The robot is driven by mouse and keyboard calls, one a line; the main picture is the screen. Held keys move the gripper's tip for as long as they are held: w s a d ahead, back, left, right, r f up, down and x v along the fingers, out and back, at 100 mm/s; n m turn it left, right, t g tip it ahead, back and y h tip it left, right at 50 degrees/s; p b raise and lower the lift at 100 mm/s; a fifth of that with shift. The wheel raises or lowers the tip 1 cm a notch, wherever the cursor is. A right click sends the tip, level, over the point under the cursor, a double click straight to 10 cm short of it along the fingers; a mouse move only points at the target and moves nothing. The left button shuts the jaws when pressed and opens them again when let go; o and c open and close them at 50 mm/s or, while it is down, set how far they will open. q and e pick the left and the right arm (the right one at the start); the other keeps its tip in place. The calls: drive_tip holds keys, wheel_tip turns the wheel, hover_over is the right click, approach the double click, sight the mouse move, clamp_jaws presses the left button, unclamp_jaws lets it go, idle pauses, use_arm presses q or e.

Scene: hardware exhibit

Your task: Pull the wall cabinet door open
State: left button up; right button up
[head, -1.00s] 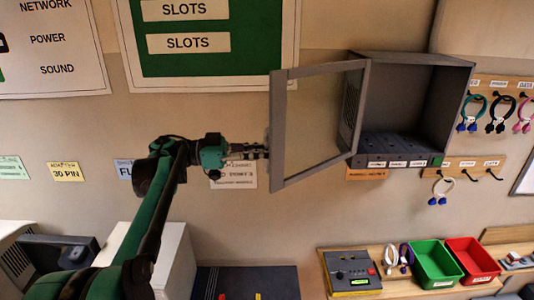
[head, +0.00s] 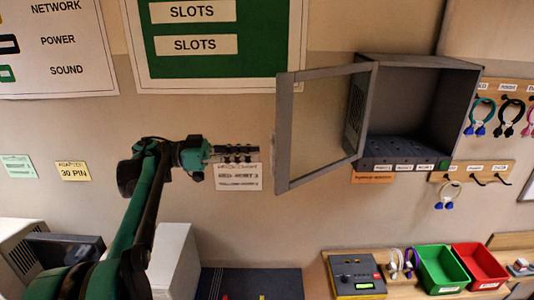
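The grey wall cabinet (head: 418,62) hangs on the wall right of centre in the head view. Its framed, see-through door (head: 283,135) is swung wide open to the left, and the dark inside of the cabinet shows. My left gripper (head: 252,153) is left of the door's free edge, with a small gap between them. Its fingers point right toward the door; I cannot tell whether they are open or shut. Nothing shows held in it. My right gripper is not in view.
Below stands a shelf with a grey device (head: 357,276), a green bin (head: 440,268) and a red bin (head: 480,266). Cables hang on a hook board (head: 505,95) at the right.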

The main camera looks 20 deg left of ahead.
use_arm(q)
drive_tip(key=v, duration=0.6)
idle(0.3)
